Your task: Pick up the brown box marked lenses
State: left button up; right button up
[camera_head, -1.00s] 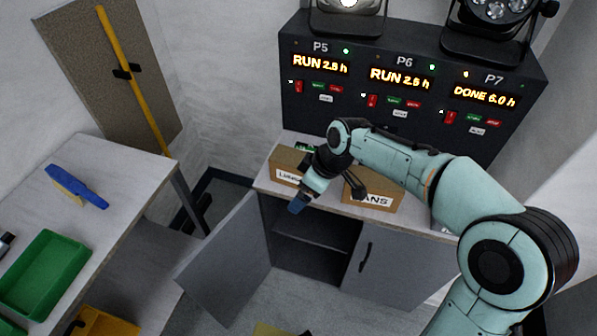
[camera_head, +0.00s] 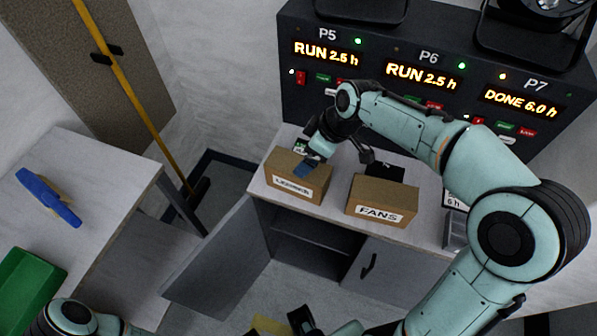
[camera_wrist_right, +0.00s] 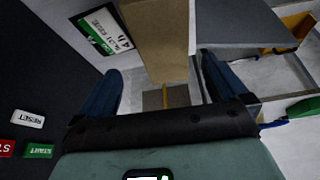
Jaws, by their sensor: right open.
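The brown box marked lenses (camera_head: 297,178) stands on the left part of the cabinet top, its white label partly legible. My right gripper (camera_head: 309,166) is at its upper back right edge, blue fingertip overlapping the box in the head view; contact cannot be told. In the right wrist view the right gripper (camera_wrist_right: 161,64) has its two blue fingers spread, with a brown box face (camera_wrist_right: 157,35) between and beyond them. My left gripper (camera_head: 305,322) is only partly visible at the bottom edge; its jaw state is unclear.
A brown FANS box (camera_head: 382,200) stands to the right on the cabinet top (camera_head: 335,190). A cabinet door (camera_head: 215,260) hangs open below. A black panel (camera_head: 415,65) rises behind. A card reading 4 h (camera_wrist_right: 106,30) is beside the box.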

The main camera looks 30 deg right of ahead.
aim_at(279, 167)
jog(key=x, duration=1)
jog(key=shift+s+a+b, duration=0.15)
jog(key=shift+a+b, duration=0.05)
jog(key=shift+b, duration=0.15)
jog(key=c, duration=1.2)
